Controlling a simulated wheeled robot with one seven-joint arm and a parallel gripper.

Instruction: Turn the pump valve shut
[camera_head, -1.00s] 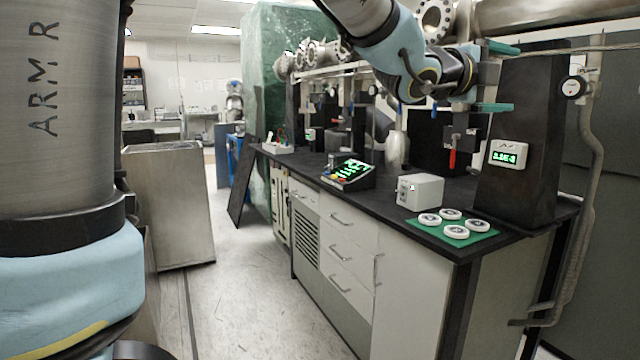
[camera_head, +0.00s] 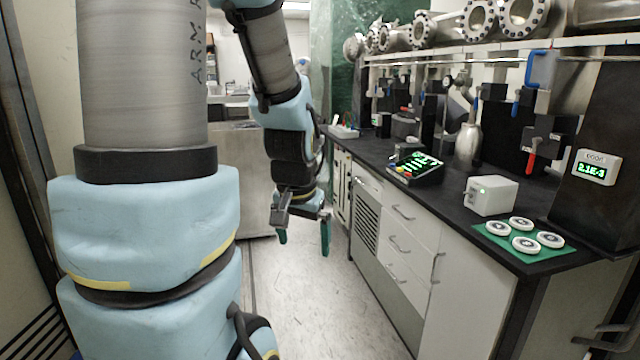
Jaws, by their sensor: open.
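A valve with a red handle (camera_head: 532,156) sits on a dark block at the right, above the back of the bench; the handle hangs down, slightly tilted. A blue handle (camera_head: 516,104) hangs down above and left of it, and a larger blue handle (camera_head: 537,70) is near the rail. I cannot read labels that tell which one is the pump valve. My gripper (camera_head: 303,237) points down over the aisle, left of the bench, with its green fingertips apart and nothing between them. It is well away from all the handles.
The black bench top (camera_head: 450,190) carries a control box with green displays (camera_head: 415,167), a white box (camera_head: 491,195) and white discs on a green mat (camera_head: 497,237). A display (camera_head: 592,167) is on the dark column. Flanged steel pipes run above. The aisle floor is clear.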

